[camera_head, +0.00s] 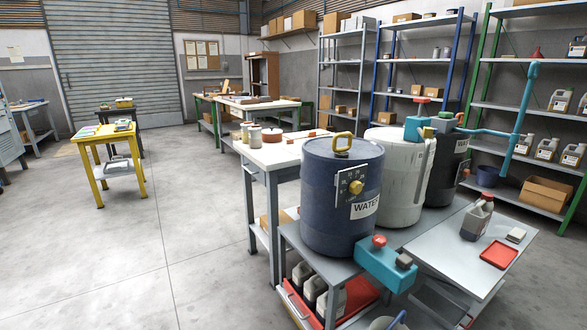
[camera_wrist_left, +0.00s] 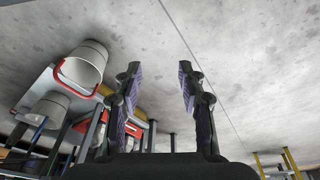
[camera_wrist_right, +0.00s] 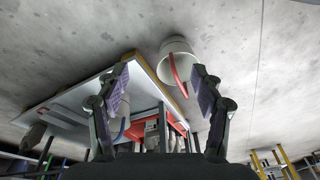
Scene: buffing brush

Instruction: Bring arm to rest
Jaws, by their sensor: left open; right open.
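Neither gripper shows in the head view. In the left wrist view my left gripper (camera_wrist_left: 158,70) is open, with its two fingers apart and nothing between them but floor behind. In the right wrist view my right gripper (camera_wrist_right: 158,72) is open and empty; a white bucket (camera_wrist_right: 174,50) with a red handle shows beyond its fingers, apart from them. The bucket also shows in the left wrist view (camera_wrist_left: 88,62), left of the fingers. I cannot make out a buffing brush in any view.
A blue water drum (camera_head: 325,205), a white drum (camera_head: 395,195) and a dark drum stand on a grey bench. A red tray (camera_head: 498,255) and a grey jug (camera_head: 476,222) sit to the right. Shelves line the back right. Open floor (camera_head: 190,215) lies left, with a yellow table (camera_head: 92,150).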

